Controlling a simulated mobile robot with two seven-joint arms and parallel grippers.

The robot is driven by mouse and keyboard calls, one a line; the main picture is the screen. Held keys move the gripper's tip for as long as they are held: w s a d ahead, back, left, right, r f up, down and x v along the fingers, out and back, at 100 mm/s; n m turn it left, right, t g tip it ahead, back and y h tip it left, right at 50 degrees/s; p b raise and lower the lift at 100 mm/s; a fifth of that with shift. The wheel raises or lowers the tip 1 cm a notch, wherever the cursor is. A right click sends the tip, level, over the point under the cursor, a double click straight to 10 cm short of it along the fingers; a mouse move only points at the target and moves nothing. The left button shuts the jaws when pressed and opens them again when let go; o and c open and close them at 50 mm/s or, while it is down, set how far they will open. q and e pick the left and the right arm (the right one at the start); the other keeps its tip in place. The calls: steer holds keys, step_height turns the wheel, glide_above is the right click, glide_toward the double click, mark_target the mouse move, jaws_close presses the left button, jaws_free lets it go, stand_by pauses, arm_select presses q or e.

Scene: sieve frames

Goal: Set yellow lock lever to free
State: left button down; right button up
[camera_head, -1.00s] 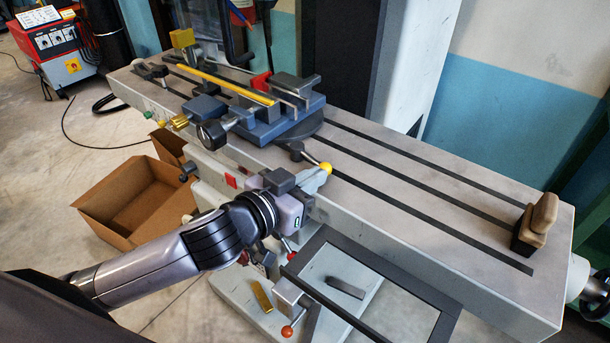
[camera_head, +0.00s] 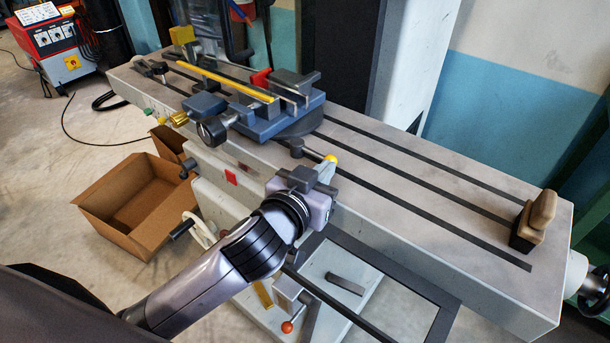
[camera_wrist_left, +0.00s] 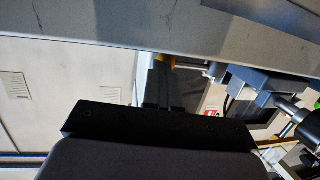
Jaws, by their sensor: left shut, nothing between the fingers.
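The yellow-knobbed lock lever (camera_head: 318,155) sticks out from the round base under the blue vise, toward the table's front edge. Its yellow knob (camera_head: 331,158) shows just beyond the fingertips of my left gripper (camera_head: 326,172). The left gripper is shut and empty, with its fingers against or very close to the knob; contact is not clear. In the left wrist view, the shut fingers (camera_wrist_left: 159,85) point at a sliver of the yellow knob (camera_wrist_left: 166,60), mostly hidden behind them. My right gripper is not in view.
The blue vise (camera_head: 270,122) with a yellow bar stands on the slotted machine table (camera_head: 400,185). A brush (camera_head: 535,222) lies at the table's right end. Red-knobbed handle (camera_head: 288,326) hangs below the front edge. Cardboard box (camera_head: 140,205) sits on the floor at left.

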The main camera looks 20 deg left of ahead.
arm_select(q)
steer(key=shift+a, duration=0.1)
step_height(320, 180, up, 20)
steer(key=p, duration=0.4)
steer(key=s+a+f+g+y, duration=0.1)
steer(key=s+a+f+g, duration=0.15)
steer(key=f, duration=0.45)
steer(key=s+a+f+g, duration=0.2)
steer(key=s+f, duration=0.1)
steer(key=f, duration=0.5)
steer(key=s+a+f+g+y, duration=0.1)
steer(key=s+a+f+g, duration=0.15)
steer(key=f, duration=0.45)
steer(key=s+a+f+g, duration=0.3)
steer(key=s+f, duration=0.3)
steer(key=s, duration=0.3)
steer(key=s+a+f+g, duration=0.2)
steer(key=s+a+f, duration=0.1)
steer(key=s+f, duration=0.4)
steer(key=w+d+f+t+h, duration=0.1)
steer(key=w+d+f+t, duration=0.2)
steer(key=w+f+t, duration=0.2)
step_height(320, 180, down, 2)
steer(key=shift+w+d+f+t, duration=0.25)
steer(key=shift+w+t, duration=0.15)
steer(key=shift+t, duration=0.6)
